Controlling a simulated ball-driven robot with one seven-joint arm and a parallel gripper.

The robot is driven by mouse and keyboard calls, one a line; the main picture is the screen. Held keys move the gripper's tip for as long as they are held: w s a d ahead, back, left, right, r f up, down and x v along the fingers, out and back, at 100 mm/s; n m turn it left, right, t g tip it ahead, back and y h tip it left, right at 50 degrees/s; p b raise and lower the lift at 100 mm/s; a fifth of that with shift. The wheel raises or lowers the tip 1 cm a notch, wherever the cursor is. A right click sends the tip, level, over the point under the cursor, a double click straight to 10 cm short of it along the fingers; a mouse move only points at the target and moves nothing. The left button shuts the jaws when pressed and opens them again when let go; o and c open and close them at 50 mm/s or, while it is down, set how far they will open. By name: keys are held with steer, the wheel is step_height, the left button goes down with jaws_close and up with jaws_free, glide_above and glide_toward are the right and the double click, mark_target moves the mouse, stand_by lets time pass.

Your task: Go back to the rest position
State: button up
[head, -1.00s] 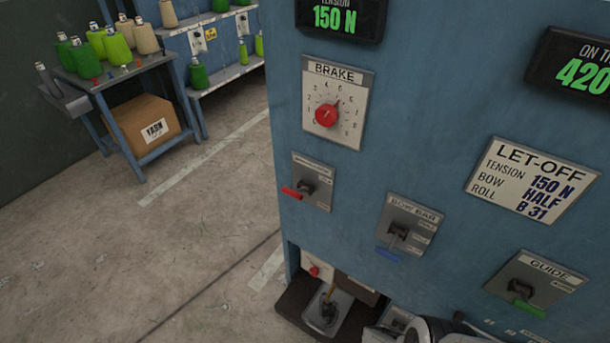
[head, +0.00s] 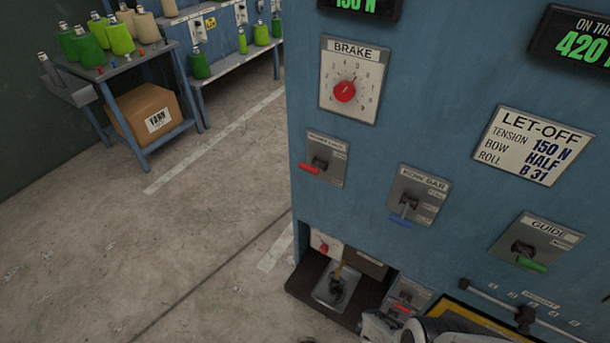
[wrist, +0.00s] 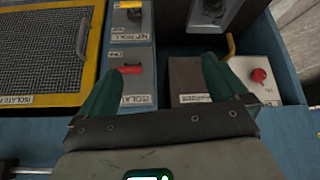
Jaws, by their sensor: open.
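My gripper (wrist: 155,66) shows in the wrist view with its two green fingers wide apart. It is open with nothing between the fingers. Below it lie a panel with a red lever (wrist: 130,70) and a dark brown box (wrist: 187,78); I cannot tell whether the fingers touch anything. In the head view only part of my pale arm (head: 450,327) shows at the bottom edge, in front of the blue machine (head: 320,215). The fingers cannot be made out there.
The machine carries a brake dial (head: 345,91), a bow bar lever (head: 406,207) and a guide lever (head: 530,262). A yarn table (head: 130,73) stands far left. The concrete floor (head: 130,240) between is clear.

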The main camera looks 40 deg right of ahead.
steer(key=w+d+r+n+t+y, duration=0.2)
steer(key=w+r+n+t, duration=0.15)
steer(key=w, duration=0.45)
steer(key=w+a+r+n+t+y, duration=0.2)
steer(key=w+a+r+n+y, duration=0.3)
steer(key=r, duration=0.3)
steer(key=s+a+r+g, duration=0.2)
steer(key=s+r, duration=0.3)
steer(key=r, duration=0.3)
steer(key=s+a+r+n+g, duration=0.1)
steer(key=s+a+r+g, duration=0.2)
steer(key=r, duration=0.6)
steer(key=s+a+r+n+g+h, duration=0.1)
steer(key=s+a+r+g, duration=0.1)
steer(key=s+r, duration=0.5)
steer(key=shift+s+a+r, duration=0.4)
steer(key=shift+a+r, duration=0.25)
steer(key=shift+a, duration=0.2)
steer(key=shift+n, duration=0.25)
